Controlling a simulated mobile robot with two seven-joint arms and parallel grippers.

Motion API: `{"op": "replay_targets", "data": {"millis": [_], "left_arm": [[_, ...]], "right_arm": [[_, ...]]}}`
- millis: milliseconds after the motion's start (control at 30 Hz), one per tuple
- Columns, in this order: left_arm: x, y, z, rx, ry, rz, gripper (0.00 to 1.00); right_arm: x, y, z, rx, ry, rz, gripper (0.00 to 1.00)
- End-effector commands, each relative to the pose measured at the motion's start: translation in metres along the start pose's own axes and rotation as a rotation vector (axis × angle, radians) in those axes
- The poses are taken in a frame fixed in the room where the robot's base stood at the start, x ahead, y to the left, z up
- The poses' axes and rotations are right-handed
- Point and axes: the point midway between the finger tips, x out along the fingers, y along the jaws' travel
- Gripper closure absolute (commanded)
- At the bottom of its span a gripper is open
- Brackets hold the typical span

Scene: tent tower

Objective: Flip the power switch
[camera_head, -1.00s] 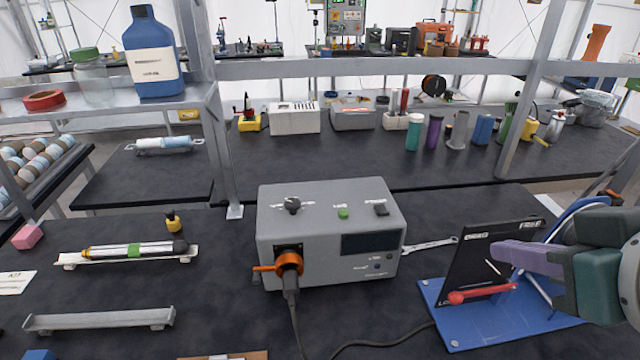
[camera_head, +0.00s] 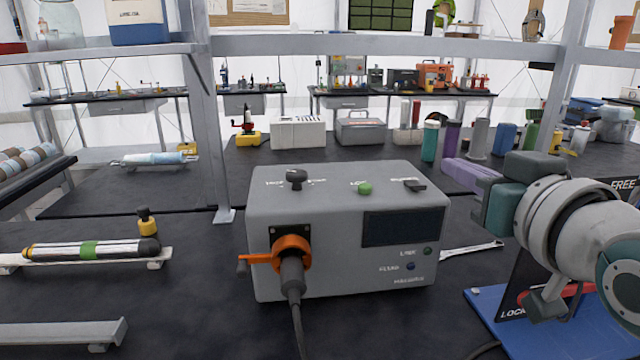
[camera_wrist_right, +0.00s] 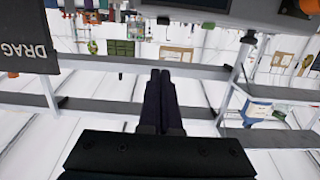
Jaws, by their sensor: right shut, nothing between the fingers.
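A grey box (camera_head: 345,215) stands on the dark bench in the middle of the head view. On its top are a black knob (camera_head: 296,178), a green button (camera_head: 364,188) and a small black switch (camera_head: 414,185) at the right rear, with a label too blurred to read surely. My right gripper (camera_head: 448,168) comes in from the right, its purple fingers shut and empty, a little right of and behind the switch in the picture, apart from it. The shut fingers also show in the right wrist view (camera_wrist_right: 160,74). My left gripper is not in view.
An orange handle (camera_head: 290,252) and a cabled plug are on the box's front. A wrench (camera_head: 472,250) lies right of it. A blue base (camera_head: 490,310) with a lettered black panel is partly hidden by my right arm. Several bottles and a shelf post (camera_head: 207,120) stand behind.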

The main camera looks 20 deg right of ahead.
Motion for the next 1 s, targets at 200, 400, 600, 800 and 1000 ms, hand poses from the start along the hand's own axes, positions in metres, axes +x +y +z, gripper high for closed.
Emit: {"op": "replay_targets", "data": {"millis": [200, 400, 600, 800, 1000], "left_arm": [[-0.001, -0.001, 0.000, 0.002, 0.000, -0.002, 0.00], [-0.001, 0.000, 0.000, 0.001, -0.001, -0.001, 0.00], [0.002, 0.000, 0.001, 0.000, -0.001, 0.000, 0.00], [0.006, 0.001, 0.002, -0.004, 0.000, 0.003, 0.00], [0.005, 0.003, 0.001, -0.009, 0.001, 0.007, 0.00]], "right_arm": [[0.000, 0.000, -0.001, 0.000, -0.002, -0.001, 1.00], [0.017, 0.000, -0.001, 0.000, -0.001, -0.001, 1.00], [0.058, 0.000, -0.001, 0.000, -0.001, -0.001, 1.00], [0.096, 0.000, 0.000, 0.000, -0.002, -0.001, 1.00], [0.091, 0.000, 0.025, 0.000, -0.007, -0.001, 1.00]]}}
